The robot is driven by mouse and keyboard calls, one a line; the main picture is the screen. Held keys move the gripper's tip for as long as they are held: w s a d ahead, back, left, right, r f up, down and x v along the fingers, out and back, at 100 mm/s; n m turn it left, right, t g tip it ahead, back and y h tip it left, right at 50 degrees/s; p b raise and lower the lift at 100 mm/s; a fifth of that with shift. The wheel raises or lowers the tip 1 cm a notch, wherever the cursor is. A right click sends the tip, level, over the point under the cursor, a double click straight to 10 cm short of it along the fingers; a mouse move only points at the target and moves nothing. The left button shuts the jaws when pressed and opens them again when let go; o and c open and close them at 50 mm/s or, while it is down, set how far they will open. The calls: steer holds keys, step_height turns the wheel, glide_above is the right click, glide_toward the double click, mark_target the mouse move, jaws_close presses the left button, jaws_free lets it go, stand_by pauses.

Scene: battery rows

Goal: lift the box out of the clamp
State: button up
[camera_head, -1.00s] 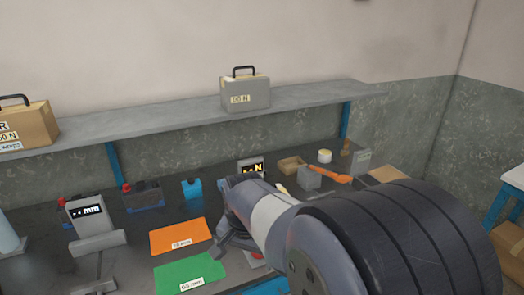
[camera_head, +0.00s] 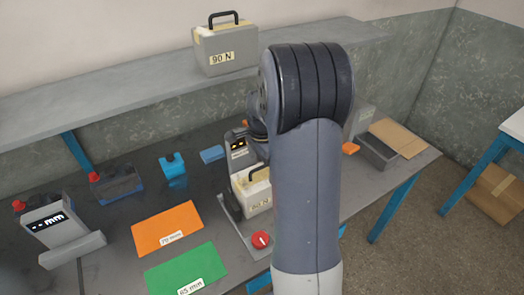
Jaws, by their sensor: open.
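A pale cream-grey box (camera_head: 258,197) with a dark handle and a weight label sits upright in the clamp, on the bench left of my arm. The clamp (camera_head: 231,204) shows as a dark jaw at the box's left side, on a light base plate with a red knob (camera_head: 261,239). A small display (camera_head: 237,146) stands behind the box. My forearm hides the right side of the box and clamp. Part of my wrist shows just above and behind the box, but my gripper's fingers are hidden, so I cannot see whether they touch the handle.
An orange mat (camera_head: 167,228) and a green mat (camera_head: 187,270) lie left of the clamp. A gauge (camera_head: 50,222), a dark battery (camera_head: 117,184) and a blue item (camera_head: 173,166) stand farther left. A grey case (camera_head: 226,48) sits on the shelf (camera_head: 120,90) above.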

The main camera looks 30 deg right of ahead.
mark_target(262, 175)
steer(key=shift+f+p, duration=0.3)
steer(key=shift+f, duration=2.8)
steer(key=c, duration=1.6)
steer(key=shift+o, duration=0.2)
steer(key=shift+r, duration=0.15)
steer(key=shift+r+p, duration=3.4)
steer(key=shift+r, duration=1.55)
steer(key=shift+w, duration=0.15)
